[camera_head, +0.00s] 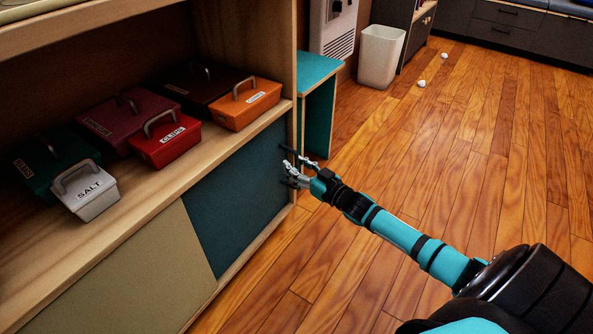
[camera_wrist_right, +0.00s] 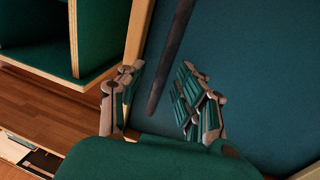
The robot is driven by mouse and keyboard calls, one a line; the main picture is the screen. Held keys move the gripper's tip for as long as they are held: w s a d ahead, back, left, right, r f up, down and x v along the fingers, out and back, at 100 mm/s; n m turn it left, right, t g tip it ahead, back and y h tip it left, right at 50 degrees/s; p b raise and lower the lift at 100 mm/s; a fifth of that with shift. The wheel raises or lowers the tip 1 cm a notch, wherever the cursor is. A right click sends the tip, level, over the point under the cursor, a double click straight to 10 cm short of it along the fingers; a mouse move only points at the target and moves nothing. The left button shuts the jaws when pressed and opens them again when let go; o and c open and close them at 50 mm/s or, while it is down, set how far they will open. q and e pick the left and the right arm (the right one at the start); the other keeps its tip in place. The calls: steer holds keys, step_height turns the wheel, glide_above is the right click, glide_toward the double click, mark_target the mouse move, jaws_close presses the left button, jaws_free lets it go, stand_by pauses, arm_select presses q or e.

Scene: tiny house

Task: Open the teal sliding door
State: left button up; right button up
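The teal sliding door (camera_head: 232,205) covers the right part of the low wooden cabinet, beside a beige panel (camera_head: 130,275). It also fills much of the right wrist view (camera_wrist_right: 260,70). A dark bar handle (camera_wrist_right: 174,55) stands on the door near its right edge. My right gripper (camera_head: 288,174) reaches the door's right end from the right. In the wrist view its fingers (camera_wrist_right: 160,92) are spread apart, with the handle's lower end between them. I see no clear contact with the handle. My left gripper is not in view.
On the shelf above the door stand several labelled boxes, including a white SALT box (camera_head: 88,190), a red box (camera_head: 163,143) and an orange box (camera_head: 245,103). A teal-topped stand (camera_head: 318,70) adjoins the cabinet's right end. A white bin (camera_head: 380,57) stands farther back. Wooden floor (camera_head: 450,150) is open to the right.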

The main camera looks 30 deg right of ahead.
steer(key=shift+w, duration=0.15)
jaws_close()
stand_by(0.5)
